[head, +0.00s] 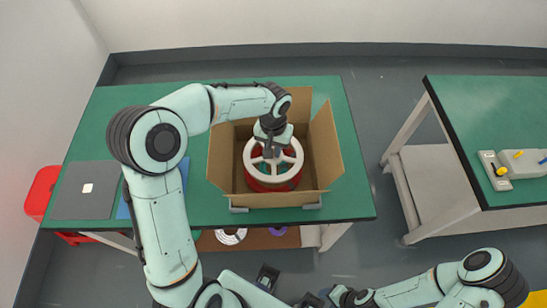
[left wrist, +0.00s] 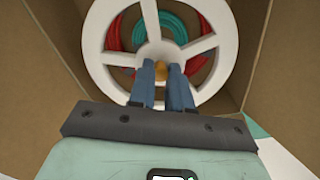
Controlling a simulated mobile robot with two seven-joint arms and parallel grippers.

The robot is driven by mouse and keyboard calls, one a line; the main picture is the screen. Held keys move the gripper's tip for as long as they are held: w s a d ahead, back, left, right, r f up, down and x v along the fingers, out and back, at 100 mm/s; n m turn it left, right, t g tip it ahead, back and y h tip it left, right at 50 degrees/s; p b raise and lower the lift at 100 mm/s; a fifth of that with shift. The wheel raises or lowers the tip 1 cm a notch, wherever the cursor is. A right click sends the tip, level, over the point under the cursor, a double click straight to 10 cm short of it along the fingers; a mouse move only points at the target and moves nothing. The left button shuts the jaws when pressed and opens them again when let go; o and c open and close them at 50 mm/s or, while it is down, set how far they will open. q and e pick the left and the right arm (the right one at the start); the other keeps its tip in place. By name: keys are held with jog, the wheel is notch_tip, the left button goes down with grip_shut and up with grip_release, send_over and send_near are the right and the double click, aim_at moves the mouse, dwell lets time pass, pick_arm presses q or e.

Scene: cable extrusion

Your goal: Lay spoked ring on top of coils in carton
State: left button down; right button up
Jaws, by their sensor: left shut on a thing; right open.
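The white spoked ring (head: 296,160) is inside the open carton (head: 328,145), roughly level, directly above the coils. My left gripper (head: 271,150) reaches down from above and is shut on the middle of the ring. In the left wrist view, its two fingers (left wrist: 162,85) are at the ring's hub, and the ring's rim (left wrist: 229,40) shows around them. A red coil (head: 268,186) shows below the rim; a teal coil (left wrist: 180,24) shows between the spokes. I cannot tell whether ring and coils touch. My right gripper (head: 289,287) is open and empty at the bottom, away from the carton.
The carton stands on a green table (head: 350,195) with its flaps spread. A grey panel (head: 85,190) lies at the table's left. Rings lie on a shelf below, including a white one (head: 230,237). A second table (head: 490,120) at right carries a small device (head: 520,163).

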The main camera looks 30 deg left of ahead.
aim_at(274, 159)
pick_arm(q)
jog(key=shift+f, duration=2.65)
jog(key=shift+f+b, duration=0.6)
jog(key=c, duration=1.1)
grip_release()
jog(key=shift+o, duration=0.2)
